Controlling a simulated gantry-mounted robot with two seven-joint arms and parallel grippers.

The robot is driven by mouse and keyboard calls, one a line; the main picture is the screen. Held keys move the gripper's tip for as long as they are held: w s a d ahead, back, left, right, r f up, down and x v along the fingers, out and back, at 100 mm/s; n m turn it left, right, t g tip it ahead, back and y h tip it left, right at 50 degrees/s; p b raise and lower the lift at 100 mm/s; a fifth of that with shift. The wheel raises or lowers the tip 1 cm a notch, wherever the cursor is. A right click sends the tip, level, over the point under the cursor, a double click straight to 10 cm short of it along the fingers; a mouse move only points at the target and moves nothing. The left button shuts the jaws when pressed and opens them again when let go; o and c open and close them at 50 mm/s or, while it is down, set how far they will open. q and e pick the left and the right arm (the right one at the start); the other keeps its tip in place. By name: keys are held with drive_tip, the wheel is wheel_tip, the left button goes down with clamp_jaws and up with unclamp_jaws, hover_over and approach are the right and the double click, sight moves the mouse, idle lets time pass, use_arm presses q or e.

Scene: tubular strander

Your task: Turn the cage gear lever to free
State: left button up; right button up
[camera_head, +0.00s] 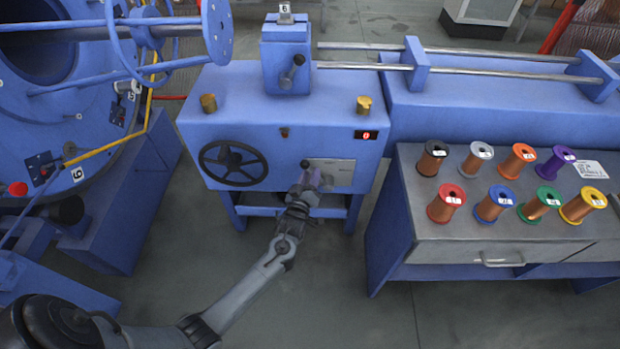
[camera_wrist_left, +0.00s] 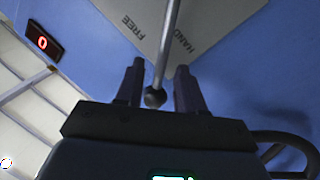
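The cage gear lever (camera_wrist_left: 165,50) is a thin grey rod with a dark ball knob (camera_wrist_left: 155,97) in the left wrist view. Its plate (camera_wrist_left: 195,22) reads FREE left of the rod and HAND right of it; more of the plate is out of frame. In the head view the plate (camera_head: 340,172) is on the blue machine's front, and my gripper hides the lever. My left gripper (camera_head: 313,178) is in front of the plate. In the wrist view its two fingers (camera_wrist_left: 160,75) are apart on either side of the knob, with visible gaps. My right gripper is not in view.
A black handwheel (camera_head: 233,163) is left of the plate. A red display reading 0 (camera_head: 366,135) is above it to the right. A grey-topped cabinet (camera_head: 480,240) with several coloured spools stands at the right. The floor in front is clear.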

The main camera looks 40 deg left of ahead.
use_arm(q)
drive_tip(key=shift+w+a, duration=0.1)
drive_tip(key=shift+w, duration=0.1)
clamp_jaws()
idle(0.4)
